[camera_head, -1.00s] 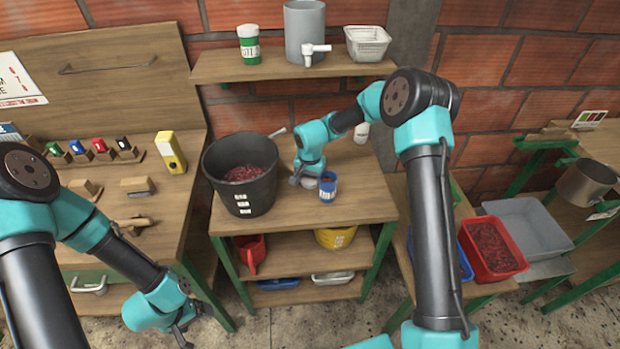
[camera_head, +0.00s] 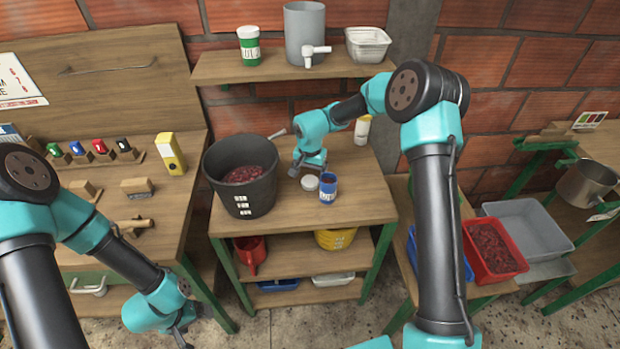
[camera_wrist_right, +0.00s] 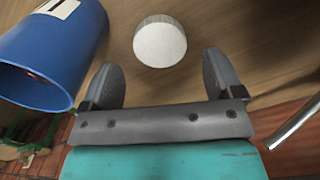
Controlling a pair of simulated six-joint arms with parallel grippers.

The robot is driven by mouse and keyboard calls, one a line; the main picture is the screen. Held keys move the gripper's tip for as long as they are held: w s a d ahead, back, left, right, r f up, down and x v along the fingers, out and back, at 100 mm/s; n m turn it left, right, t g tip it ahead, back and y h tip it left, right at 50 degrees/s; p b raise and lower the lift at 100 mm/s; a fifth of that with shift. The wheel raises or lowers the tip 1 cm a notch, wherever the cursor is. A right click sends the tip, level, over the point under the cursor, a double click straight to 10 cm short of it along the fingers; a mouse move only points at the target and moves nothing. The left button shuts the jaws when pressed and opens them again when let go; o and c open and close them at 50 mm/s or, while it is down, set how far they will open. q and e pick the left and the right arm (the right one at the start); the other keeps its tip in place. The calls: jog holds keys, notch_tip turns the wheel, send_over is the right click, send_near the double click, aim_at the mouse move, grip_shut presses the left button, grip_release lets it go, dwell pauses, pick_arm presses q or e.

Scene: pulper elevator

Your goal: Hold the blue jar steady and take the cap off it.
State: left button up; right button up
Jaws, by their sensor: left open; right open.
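The blue jar (camera_head: 328,190) stands upright near the front edge of the middle table, with a pale label. Its mouth looks open and dark in the right wrist view, where the jar (camera_wrist_right: 50,45) is at the upper left. The round white cap (camera_head: 310,182) lies on the table just left of the jar, apart from it; it also shows in the right wrist view (camera_wrist_right: 160,45). My right gripper (camera_head: 309,168) is open and empty just behind the cap. My left gripper (camera_head: 184,338) is low at the front left, well away from the jar.
A black bucket (camera_head: 240,200) of red cherries stands left of the cap. A white bottle (camera_head: 362,130) stands behind, by the wall. A shelf (camera_head: 280,68) hangs above the table. A red tray (camera_head: 495,265) is at the right. The table right of the jar is clear.

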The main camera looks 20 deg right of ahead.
aim_at(310, 181)
notch_tip(310, 181, up, 8)
jog(key=shift+r, duration=0.1)
dwell(0.8)
